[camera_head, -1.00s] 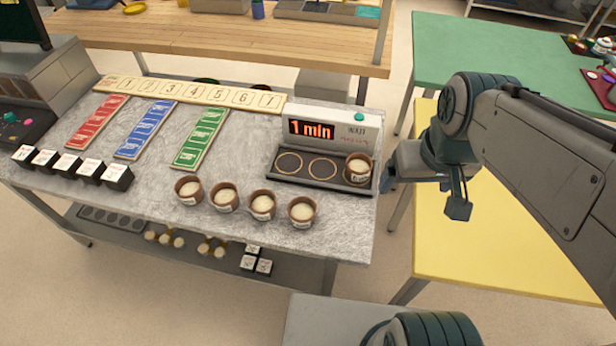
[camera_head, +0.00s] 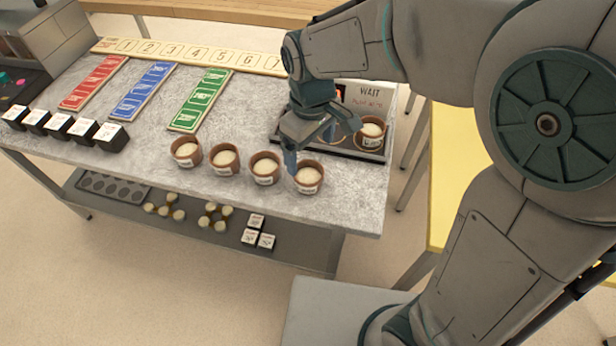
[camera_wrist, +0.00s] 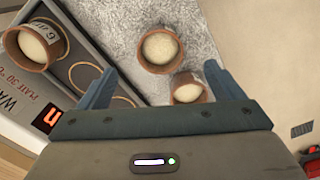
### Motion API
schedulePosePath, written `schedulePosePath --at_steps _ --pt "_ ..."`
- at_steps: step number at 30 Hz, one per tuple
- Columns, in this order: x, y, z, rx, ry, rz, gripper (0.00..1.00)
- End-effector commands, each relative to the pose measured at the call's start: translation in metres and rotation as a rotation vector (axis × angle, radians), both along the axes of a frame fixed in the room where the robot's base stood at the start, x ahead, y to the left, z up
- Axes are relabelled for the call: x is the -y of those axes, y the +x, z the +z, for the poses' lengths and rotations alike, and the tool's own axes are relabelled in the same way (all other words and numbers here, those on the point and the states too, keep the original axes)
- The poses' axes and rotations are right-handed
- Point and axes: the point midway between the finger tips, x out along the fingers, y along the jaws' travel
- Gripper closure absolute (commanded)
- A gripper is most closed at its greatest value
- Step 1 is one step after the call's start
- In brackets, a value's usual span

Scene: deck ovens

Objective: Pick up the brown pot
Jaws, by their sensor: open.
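Several brown pots with pale contents stand upright in a row on the grey counter: the leftmost pot (camera_head: 186,152), a second pot (camera_head: 225,159), a third pot (camera_head: 264,168) and the rightmost pot (camera_head: 309,176). Another brown pot (camera_head: 371,133) sits in the right ring of the dark timer tray, also in the wrist view (camera_wrist: 36,46). My gripper (camera_head: 308,160) is open and empty, above the counter by the rightmost pot. In the wrist view, one pot (camera_wrist: 160,49) lies ahead between the fingers, and another (camera_wrist: 188,88) shows beside the right finger, partly hidden by my gripper.
The timer tray (camera_head: 345,146) with its WAIT display is partly behind my arm. Red (camera_head: 94,83), blue (camera_head: 145,91) and green (camera_head: 201,100) strips, a numbered board (camera_head: 185,56) and black boxes (camera_head: 84,130) occupy the counter's left.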

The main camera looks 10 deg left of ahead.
Motion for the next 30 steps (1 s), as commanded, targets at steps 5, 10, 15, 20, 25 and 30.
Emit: schedulePosePath --at_steps 5,10,15,20,25,30 --pt "0.000 0.000 -0.029 -0.002 -0.003 -0.001 0.12" --pt "0.000 0.000 -0.039 -0.001 -0.001 -0.001 0.12" --pt "-0.003 0.002 -0.061 -0.003 -0.003 -0.001 0.12" --pt "-0.005 0.002 -0.082 -0.002 -0.002 -0.002 0.12" --pt "-0.005 0.003 -0.089 0.001 -0.001 -0.002 0.12" --pt "-0.005 0.003 -0.088 0.001 0.000 -0.002 0.15"
